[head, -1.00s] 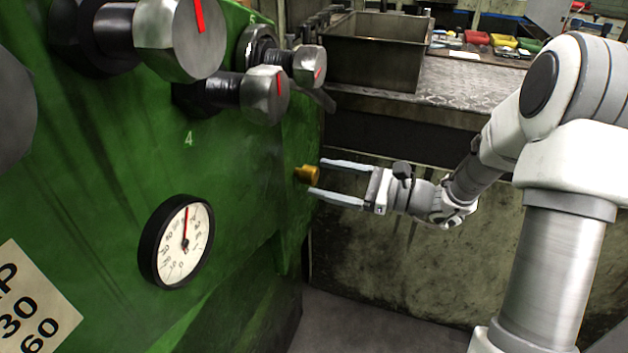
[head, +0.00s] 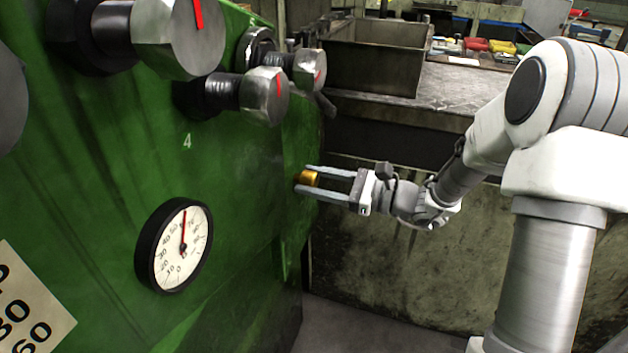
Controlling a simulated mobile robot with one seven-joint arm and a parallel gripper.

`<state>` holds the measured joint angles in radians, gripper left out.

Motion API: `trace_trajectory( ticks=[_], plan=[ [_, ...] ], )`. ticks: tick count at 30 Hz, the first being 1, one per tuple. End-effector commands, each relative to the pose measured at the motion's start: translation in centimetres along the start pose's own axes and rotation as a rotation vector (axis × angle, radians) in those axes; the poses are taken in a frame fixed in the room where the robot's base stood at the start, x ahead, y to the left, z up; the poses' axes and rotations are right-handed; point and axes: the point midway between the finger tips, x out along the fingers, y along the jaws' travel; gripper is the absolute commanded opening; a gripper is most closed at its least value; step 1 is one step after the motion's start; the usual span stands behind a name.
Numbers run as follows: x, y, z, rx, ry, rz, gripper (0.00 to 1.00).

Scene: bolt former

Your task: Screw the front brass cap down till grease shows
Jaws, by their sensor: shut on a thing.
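The brass cap (head: 308,178) sticks out from the right part of the green machine face (head: 225,190) in the head view. My gripper (head: 306,180) reaches it from the right, with one long finger above the cap and one below. The fingers are shut on the cap, which still sits at the machine. The fingers partly cover the cap's edges. No grease can be made out around it at this size.
A round dial gauge (head: 182,245) sits left of and below the cap. Large knobs with red marks (head: 265,95) jut out above it. A metal bin (head: 375,55) stands on a bench behind. The space below my arm is open.

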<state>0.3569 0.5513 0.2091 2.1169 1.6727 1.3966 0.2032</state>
Motion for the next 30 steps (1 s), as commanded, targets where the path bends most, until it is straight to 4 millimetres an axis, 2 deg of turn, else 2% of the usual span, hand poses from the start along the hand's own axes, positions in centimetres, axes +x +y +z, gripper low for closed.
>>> trace_trajectory(
  ticks=[8,14,30],
  plan=[
    [-0.03,-0.03,0.10,0.016,0.000,0.000,0.00],
    [-0.04,-0.11,0.41,0.093,0.001,0.000,0.00],
    [-0.10,-0.23,0.67,0.562,0.001,-0.002,0.00]
  ],
)
